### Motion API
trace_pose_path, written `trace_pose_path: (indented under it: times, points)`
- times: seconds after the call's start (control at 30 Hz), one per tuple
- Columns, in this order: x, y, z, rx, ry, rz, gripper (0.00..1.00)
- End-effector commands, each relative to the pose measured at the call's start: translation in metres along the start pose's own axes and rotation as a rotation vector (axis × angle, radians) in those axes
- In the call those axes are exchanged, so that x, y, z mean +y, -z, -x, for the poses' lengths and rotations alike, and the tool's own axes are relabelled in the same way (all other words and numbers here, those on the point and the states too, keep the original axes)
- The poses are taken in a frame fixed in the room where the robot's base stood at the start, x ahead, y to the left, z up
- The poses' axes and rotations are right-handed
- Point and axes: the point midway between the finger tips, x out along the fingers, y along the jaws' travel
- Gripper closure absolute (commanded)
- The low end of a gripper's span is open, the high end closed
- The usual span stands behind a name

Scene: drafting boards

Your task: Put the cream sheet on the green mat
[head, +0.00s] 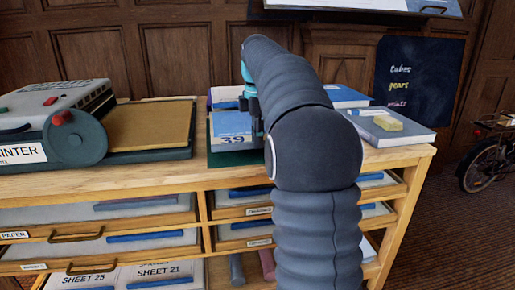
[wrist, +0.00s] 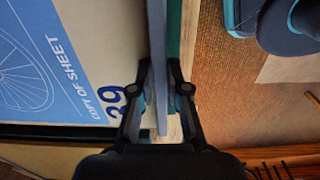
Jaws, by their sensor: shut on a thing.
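The cream sheet (wrist: 105,30) has a blue printed panel with a wheel drawing, "COPY OF SHEET" and "39". It also shows in the head view (head: 232,124), lying flat over the green mat (head: 225,158). A strip of the mat shows beside the sheet's edge in the wrist view (wrist: 174,35). My gripper (wrist: 160,108) is shut on the sheet's grey-blue edge. In the head view my arm hides part of the sheet and mat. I cannot tell whether the sheet touches the mat or is slightly above it.
A printer (head: 62,120) with a tan tray (head: 150,125) stands left on the wooden cabinet (head: 120,178). Bare cabinet top runs along the front edge.

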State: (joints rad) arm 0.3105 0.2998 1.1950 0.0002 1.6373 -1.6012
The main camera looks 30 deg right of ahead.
Motion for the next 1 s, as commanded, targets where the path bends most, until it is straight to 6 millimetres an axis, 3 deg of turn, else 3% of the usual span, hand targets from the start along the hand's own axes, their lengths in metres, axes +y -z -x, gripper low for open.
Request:
trace_pose_path:
  times: [0.27, 0.57, 0.6, 0.7, 1.0]
  points:
    - [-0.001, 0.000, -0.033, 0.000, 0.002, 0.000, 1.00]
    - [-0.001, 0.000, -0.035, 0.000, 0.000, 0.000, 1.00]
    - [-0.001, 0.000, -0.035, 0.000, 0.001, 0.000, 0.83]
    - [-0.001, 0.000, -0.035, 0.000, 0.001, 0.000, 0.60]
    - [-0.001, 0.000, -0.034, 0.000, 0.000, 0.000, 0.60]
